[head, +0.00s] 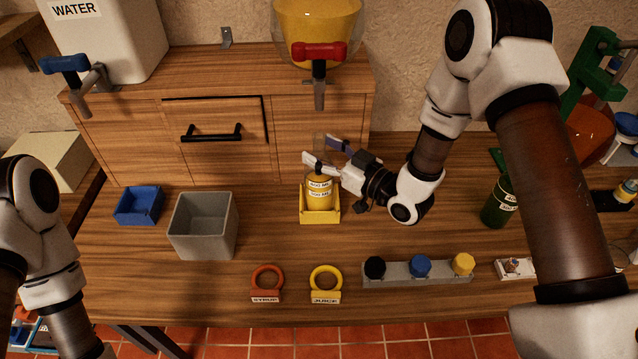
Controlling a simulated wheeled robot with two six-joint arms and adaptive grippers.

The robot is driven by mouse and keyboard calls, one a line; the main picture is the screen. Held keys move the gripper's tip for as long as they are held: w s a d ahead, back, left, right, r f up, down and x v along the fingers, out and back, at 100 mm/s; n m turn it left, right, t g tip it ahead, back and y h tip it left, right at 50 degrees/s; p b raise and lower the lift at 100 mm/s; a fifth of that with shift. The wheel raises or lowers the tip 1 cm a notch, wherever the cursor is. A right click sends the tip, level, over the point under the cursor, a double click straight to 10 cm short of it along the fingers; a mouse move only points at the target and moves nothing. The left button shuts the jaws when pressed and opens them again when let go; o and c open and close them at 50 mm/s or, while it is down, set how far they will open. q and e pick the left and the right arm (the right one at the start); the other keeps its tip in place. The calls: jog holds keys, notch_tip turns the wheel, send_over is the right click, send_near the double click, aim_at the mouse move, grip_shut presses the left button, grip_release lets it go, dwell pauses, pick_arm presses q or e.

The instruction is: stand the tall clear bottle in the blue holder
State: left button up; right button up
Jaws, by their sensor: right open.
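A tall clear bottle with yellow contents and white labels (319,194) stands upright in the yellow holder (320,217), under the yellow dispenser. My right gripper (327,150) is open, its fingers at the bottle's upper part. I cannot tell whether they touch it. The clear top of the bottle is hard to make out behind the fingers. The blue holder (138,206) sits empty on the table at the left. My left gripper is out of view; only my left arm shows at the left edge.
The dispenser's red-handled tap (319,60) hangs above the bottle. A grey bin (203,226) stands between the two holders. Red and yellow rings (325,279) and a rack of caps (417,272) lie in front. A green bottle (497,204) stands at right.

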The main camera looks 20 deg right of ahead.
jog(key=shift+w+a+f, duration=0.15)
jog(key=shift+w+a, duration=0.1)
jog(key=shift+w, duration=0.4)
jog(key=shift+s, duration=0.15)
grip_shut()
